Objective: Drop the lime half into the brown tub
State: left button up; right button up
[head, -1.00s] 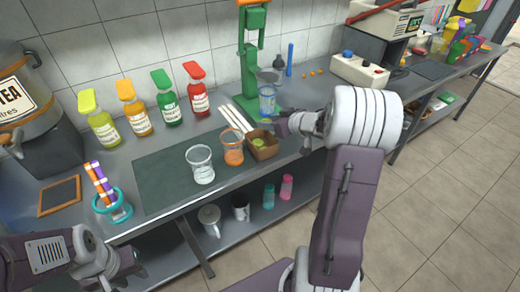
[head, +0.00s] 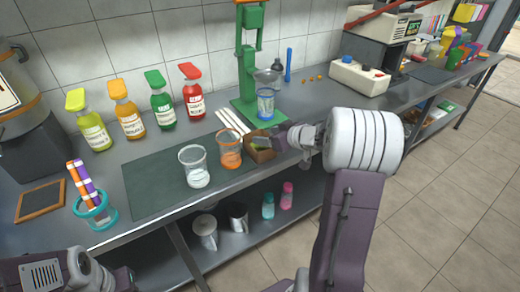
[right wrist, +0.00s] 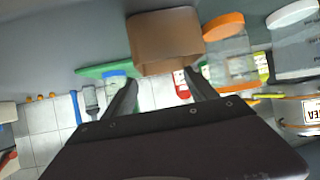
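The brown tub (head: 262,155) stands at the front edge of the bench, right of the glass with orange contents. Something green, which looks like the lime half (head: 257,147), shows inside it, partly hidden by my right gripper. My right gripper (head: 268,143) is at the tub's upper right side. In the right wrist view the tub (right wrist: 165,42) lies just beyond the fingertips. The fingers (right wrist: 163,85) are apart with nothing between them. My left arm shows at the lower left; its fingers are not clear enough to tell their state.
A glass with orange contents (head: 229,150) and a glass with white contents (head: 195,168) stand left of the tub. White sticks (head: 232,121) and the green press (head: 248,60) are behind it. Bottles line the wall.

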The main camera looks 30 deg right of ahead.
jog(key=p+v, duration=0.3)
jog(key=v, duration=0.6)
jog(key=shift+p, duration=0.3)
